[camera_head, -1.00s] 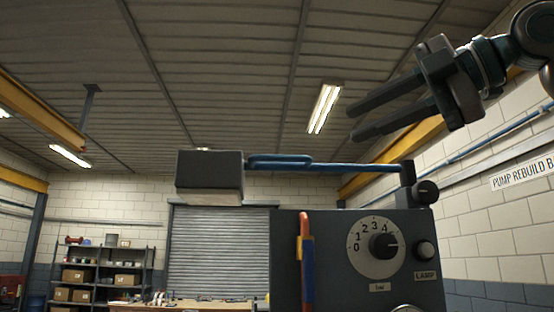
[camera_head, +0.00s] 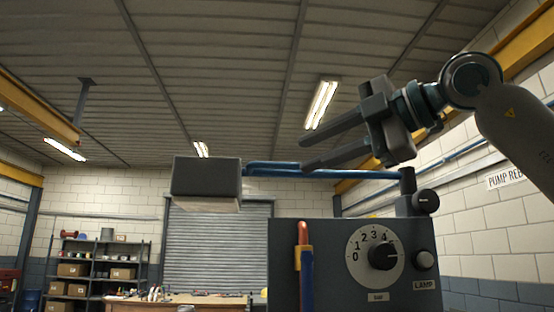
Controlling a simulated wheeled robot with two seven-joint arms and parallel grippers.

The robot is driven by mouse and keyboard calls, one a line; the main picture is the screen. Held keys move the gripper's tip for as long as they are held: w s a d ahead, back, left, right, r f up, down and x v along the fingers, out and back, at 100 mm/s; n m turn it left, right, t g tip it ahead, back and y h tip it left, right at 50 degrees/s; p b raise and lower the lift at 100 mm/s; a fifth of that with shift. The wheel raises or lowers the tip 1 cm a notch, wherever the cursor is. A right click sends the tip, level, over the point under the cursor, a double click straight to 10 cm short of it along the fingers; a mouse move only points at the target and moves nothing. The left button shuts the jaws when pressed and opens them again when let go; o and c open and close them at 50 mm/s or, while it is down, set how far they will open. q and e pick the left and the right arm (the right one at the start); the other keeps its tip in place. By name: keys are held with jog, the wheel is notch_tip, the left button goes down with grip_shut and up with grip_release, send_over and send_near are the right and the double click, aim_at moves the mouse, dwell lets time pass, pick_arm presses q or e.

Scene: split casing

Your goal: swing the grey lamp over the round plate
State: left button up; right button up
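The grey lamp (camera_head: 206,177) is a box-shaped head at the left end of a blue horizontal arm (camera_head: 290,168). The arm joins a dark post with a round black knob (camera_head: 425,202) on top of a dark grey panel (camera_head: 318,285). My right gripper (camera_head: 303,155) comes in from the right with its two fingers apart and nothing between them. Its lower finger overlaps the blue arm in the picture; I cannot tell whether they touch. The round plate is not in view. My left gripper is not in view.
Shelves (camera_head: 97,270) with boxes, a workbench (camera_head: 190,300) and a roller shutter (camera_head: 217,250) stand well behind. The space above the lamp looks free.

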aim_at(282, 163)
jog(key=p+x, duration=0.3)
jog(key=x, duration=0.5)
jog(key=shift+r, duration=0.1)
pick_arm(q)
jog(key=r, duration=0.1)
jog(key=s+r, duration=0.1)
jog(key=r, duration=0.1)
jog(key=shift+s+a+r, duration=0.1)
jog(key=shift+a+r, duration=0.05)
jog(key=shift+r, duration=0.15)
pick_arm(e)
jog(key=shift+w+a, duration=0.2)
jog(key=shift+w, duration=0.05)
grip_shut()
